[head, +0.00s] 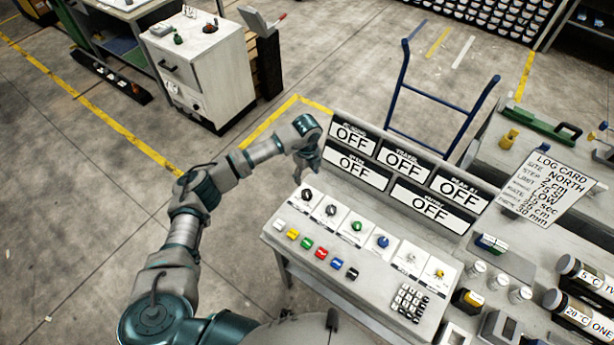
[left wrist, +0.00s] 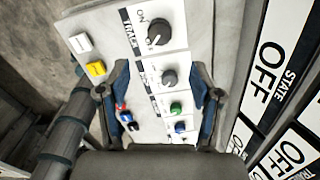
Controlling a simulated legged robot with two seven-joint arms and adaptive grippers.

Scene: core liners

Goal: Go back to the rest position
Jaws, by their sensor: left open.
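My left arm (head: 185,225) reaches in from the left in the head view. Its gripper (head: 309,165) is over the back left corner of the control console (head: 345,285), beside the leftmost knob. In the left wrist view the gripper (left wrist: 160,80) is open, with its two blue-lined fingers apart. A row of knobs (left wrist: 169,77) shows between and beyond the fingers, and nothing is held. Whether the fingertips touch the panel cannot be told. My right gripper is not seen.
Several OFF displays (head: 402,162) stand along the console's back. Colored buttons (head: 321,253) and a keypad (head: 410,301) sit in front. A log card (head: 547,187) and labelled cylinders (head: 583,315) are on the right. A blue hand truck (head: 440,98) stands behind. Open floor (head: 75,200) lies left.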

